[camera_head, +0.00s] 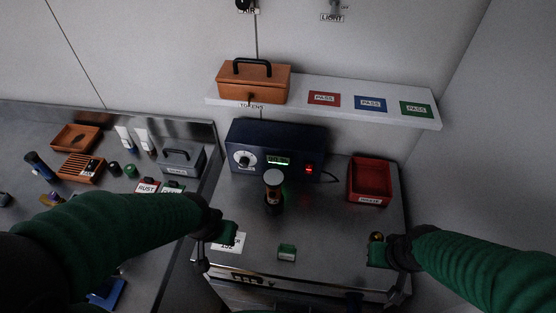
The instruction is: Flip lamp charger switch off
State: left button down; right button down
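The lamp charger looks to be the dark blue box (290,137) at the back of the right-hand bench. Its front has a round white dial, a small green-lit display and a red glowing switch (309,169) at the right. A dark cylindrical lamp (273,194) with a pale round top stands upright just in front of it. My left gripper (216,236) is low at the bench's front left, over a white label, well apart from the switch. My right gripper (382,253) is at the front right, also apart from it. The finger gaps are too dark and small to read.
A red open bin (369,182) stands right of the charger. A small green block (287,252) lies near the front edge. A shelf (400,104) above holds an orange toolbox (254,82) and coloured PASS cards. The left bench (40,118) carries several items, including a grey box (181,158).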

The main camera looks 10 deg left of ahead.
aim_at(308, 167)
jog(key=k+j+z, duration=0.2)
jog(key=k+j, duration=0.15)
jog(key=k+j+z, duration=0.15)
jog(key=k+j, duration=0.15)
jog(key=k, duration=0.3)
jog(key=k+j+z, duration=0.15)
jog(key=k+j, duration=0.15)
